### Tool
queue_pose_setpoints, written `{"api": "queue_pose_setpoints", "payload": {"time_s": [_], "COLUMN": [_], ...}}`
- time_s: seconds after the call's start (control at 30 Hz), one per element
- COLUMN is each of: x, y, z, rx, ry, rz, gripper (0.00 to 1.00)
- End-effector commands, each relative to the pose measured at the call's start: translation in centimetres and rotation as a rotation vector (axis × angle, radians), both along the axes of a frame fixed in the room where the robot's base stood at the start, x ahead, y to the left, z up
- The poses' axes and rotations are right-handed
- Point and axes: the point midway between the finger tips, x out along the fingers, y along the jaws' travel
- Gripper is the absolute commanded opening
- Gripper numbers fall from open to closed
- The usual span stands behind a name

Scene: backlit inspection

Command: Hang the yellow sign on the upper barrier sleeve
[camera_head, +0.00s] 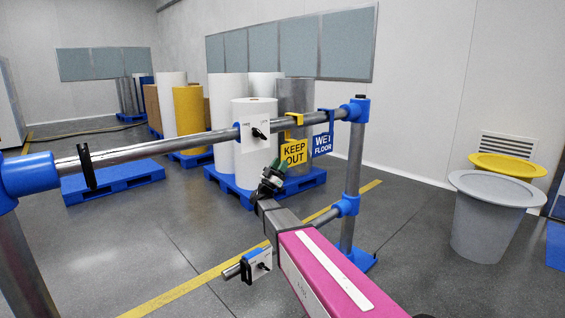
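The yellow KEEP OUT sign (294,153) is upright just below the upper rail (200,141), right of centre. Its yellow hook (293,118) appears at the rail; I cannot tell whether it bears on it. A white block with a black knob (243,112) sits on the upper rail left of the sign and may be the upper sleeve. A similar white block (261,257) is on the lower rail. My gripper (275,170), dark with green parts, is at the sign's lower left corner. Whether it touches or grips the sign is unclear.
A blue WET FLOOR sign (322,143) hangs right beside the yellow one. A black collar (87,165) is on the rail's left part. Blue-jointed posts (352,180) bound the barrier. Rolls on blue pallets stand behind; two bins (490,232) stand right.

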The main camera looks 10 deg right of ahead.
Motion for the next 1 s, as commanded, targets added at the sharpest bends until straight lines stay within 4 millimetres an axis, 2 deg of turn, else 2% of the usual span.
{"api": "queue_pose_setpoints", "payload": {"time_s": [0.3,0.57,0.77,1.0], "x": [-2.4,-3.4,-2.9,-1.1], "y": [3.3,4.6,4.4,4.2], "z": [-4.5,-6.3,-6.8,-8.9], "rx": [0.000,0.000,-0.012,-0.019], "ry": [0.000,0.000,0.060,0.281], "rz": [0.000,0.001,0.092,0.372], "gripper": [0.36,0.36,0.36,0.36]}}
